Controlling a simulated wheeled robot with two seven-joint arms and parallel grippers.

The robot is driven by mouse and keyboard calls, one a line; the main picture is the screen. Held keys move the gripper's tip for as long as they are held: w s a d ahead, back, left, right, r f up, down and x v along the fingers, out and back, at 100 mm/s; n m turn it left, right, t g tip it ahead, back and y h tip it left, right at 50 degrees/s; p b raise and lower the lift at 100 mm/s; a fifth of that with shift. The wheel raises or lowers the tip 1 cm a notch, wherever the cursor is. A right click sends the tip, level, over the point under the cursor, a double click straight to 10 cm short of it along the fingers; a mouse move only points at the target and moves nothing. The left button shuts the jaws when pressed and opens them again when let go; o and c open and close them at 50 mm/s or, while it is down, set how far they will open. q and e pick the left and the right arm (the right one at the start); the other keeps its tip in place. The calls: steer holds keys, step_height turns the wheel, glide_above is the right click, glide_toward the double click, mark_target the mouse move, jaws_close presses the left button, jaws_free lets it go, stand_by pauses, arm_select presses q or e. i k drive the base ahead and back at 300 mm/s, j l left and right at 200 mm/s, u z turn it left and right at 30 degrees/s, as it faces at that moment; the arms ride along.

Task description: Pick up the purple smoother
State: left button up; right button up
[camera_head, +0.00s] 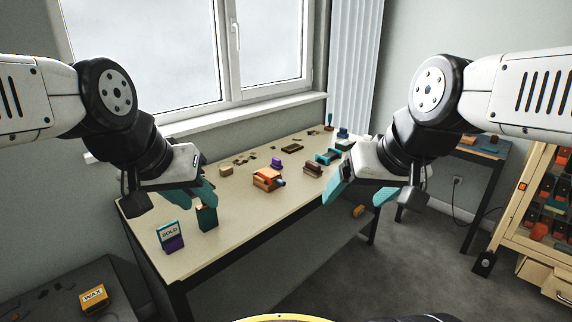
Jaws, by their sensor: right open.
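A small purple object (277,163), which looks like the purple smoother, sits on the light tabletop towards the back, behind an orange block. Its fine shape is too small to tell. My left gripper (180,192) hangs over the left part of the table, apart from the purple object; I cannot tell how far its teal fingers are spread. My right gripper (360,194) is open and empty at the right front edge of the table, well to the right of the purple object. No gripper touches anything.
The table (230,238) also holds an orange block (266,179), a purple-based SOLD sign (170,236), a teal box (207,217) and several small tools. A WAX box (93,298) lies lower left. A shelf rack (545,215) stands right. The table's front middle is clear.

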mark_target(276, 163)
steer(key=i+l+u, duration=0.1)
steer(key=i+l, duration=0.15)
steer(key=i+l+u, duration=0.1)
steer(key=i+l, duration=0.2)
steer(key=i+l+u, duration=0.25)
steer(key=i+l, duration=0.25)
steer(key=l, duration=0.15)
steer(key=i+l+u, duration=0.1)
steer(key=l, duration=0.3)
steer(key=i+l+u, duration=0.1)
steer(key=i+l, duration=0.25)
steer(key=i+l+u, duration=0.15)
steer(key=l, duration=0.25)
steer(key=i+l+u, duration=0.1)
steer(key=i+l, duration=0.15)
steer(key=l, duration=0.15)
